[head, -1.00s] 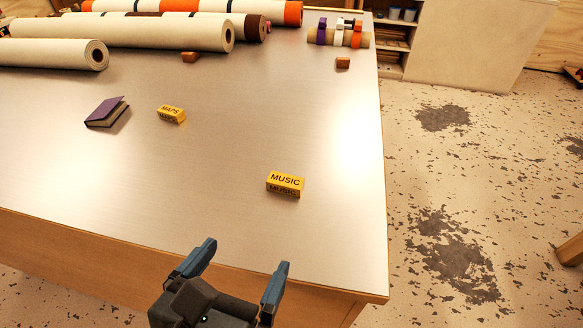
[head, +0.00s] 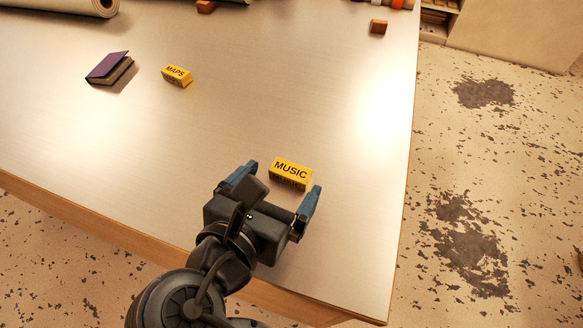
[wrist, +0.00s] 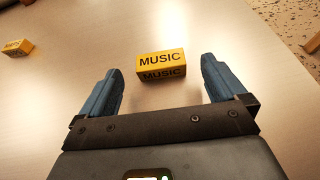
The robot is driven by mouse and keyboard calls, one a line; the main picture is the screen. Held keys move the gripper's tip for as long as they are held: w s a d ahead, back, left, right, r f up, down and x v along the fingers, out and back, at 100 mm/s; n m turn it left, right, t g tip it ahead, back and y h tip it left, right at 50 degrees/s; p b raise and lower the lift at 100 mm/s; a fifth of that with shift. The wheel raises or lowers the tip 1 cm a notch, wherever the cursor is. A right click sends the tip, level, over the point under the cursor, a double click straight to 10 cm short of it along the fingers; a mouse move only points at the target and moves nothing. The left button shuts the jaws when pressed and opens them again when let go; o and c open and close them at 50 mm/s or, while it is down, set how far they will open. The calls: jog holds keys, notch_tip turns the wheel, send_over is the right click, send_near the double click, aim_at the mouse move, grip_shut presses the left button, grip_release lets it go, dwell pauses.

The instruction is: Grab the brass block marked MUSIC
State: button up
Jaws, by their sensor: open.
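The brass block marked MUSIC (head: 290,172) is a small yellow block lying on the table (head: 150,150) near its front right part. It also shows in the wrist view (wrist: 161,65), just beyond my fingertips and roughly centred between them. My gripper (head: 282,178) is open and empty, with its blue fingers spread to either side of the near side of the block. In the wrist view my gripper (wrist: 162,72) shows a gap between each finger and the block. I cannot tell the exact height of the fingers above the table.
A similar yellow block marked MAPS (head: 177,76) and a purple book (head: 110,68) lie to the far left. The table around the MUSIC block is clear. The table's right edge is nearby.

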aim_at(288, 174)
jog(key=shift+x, duration=1.6)
jog(key=shift+s, duration=0.1)
jog(key=c, duration=1.4)
jog(key=shift+c, duration=0.2)
jog(key=shift+r, duration=0.1)
